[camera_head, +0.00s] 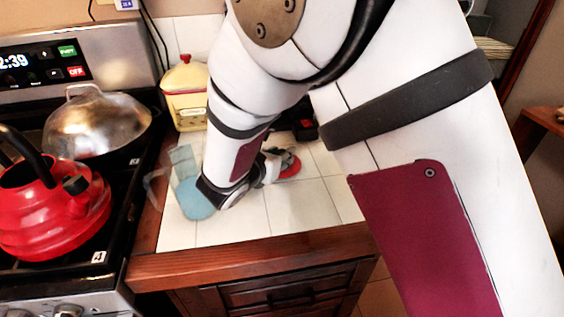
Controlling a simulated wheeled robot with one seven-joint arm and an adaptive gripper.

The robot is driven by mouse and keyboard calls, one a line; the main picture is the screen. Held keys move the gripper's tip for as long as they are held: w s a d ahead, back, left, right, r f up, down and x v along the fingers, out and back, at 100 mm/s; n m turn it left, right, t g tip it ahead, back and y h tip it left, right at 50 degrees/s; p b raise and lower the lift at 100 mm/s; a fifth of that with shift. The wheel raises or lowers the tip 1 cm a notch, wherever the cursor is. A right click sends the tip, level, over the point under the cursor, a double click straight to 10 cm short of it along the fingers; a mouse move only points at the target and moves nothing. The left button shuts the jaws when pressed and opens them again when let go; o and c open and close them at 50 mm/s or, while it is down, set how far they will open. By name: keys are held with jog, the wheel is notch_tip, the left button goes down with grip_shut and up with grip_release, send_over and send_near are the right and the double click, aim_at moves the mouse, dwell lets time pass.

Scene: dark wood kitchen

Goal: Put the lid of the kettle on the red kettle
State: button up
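The red kettle (52,222) stands on the stove at the left, with a black handle arched over it and a black-tipped spout pointing right. A small red, round thing (291,169) lies on the white tiled counter and looks like the kettle's lid. My gripper (280,161) is low over the counter beside this red thing, right of my wrist. My gripper is small here and partly hidden by my own arm, so I cannot tell whether its fingers are open or closed on the red thing.
A metal domed lid or pan (98,124) sits behind the kettle on the stove. A cream canister with a red-knobbed lid (187,92) stands at the counter's back. A bluish, see-through thing (182,158) is left of my wrist. The front tiles (290,212) are clear.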

grip_shut()
jog(key=shift+r, duration=0.9)
jog(key=shift+s+r, duration=0.2)
jog(key=shift+r, duration=0.3)
jog(key=shift+s+r, duration=0.2)
jog(key=shift+r, duration=0.3)
jog(key=s+d, duration=0.1)
jog(key=s, duration=0.3)
jog(key=s+d+r, duration=0.1)
jog(key=s, duration=0.4)
jog(key=s+d, duration=0.2)
jog(key=s, duration=0.3)
jog(key=shift+d+r+p, duration=0.1)
jog(key=shift+r+p, duration=0.05)
jog(key=shift+p, duration=0.2)
jog(key=w+d+r+p, duration=0.4)
jog(key=d, duration=0.6)
jog(key=w+d+r+p, duration=0.3)
jog(key=w+d+p, duration=0.1)
jog(key=d, duration=0.6)
jog(key=shift+w+d+r+n+y, duration=0.3)
jog(key=shift+w+d+r, duration=0.1)
jog(key=shift+w, duration=0.35)
jog(key=shift+f, duration=0.1)
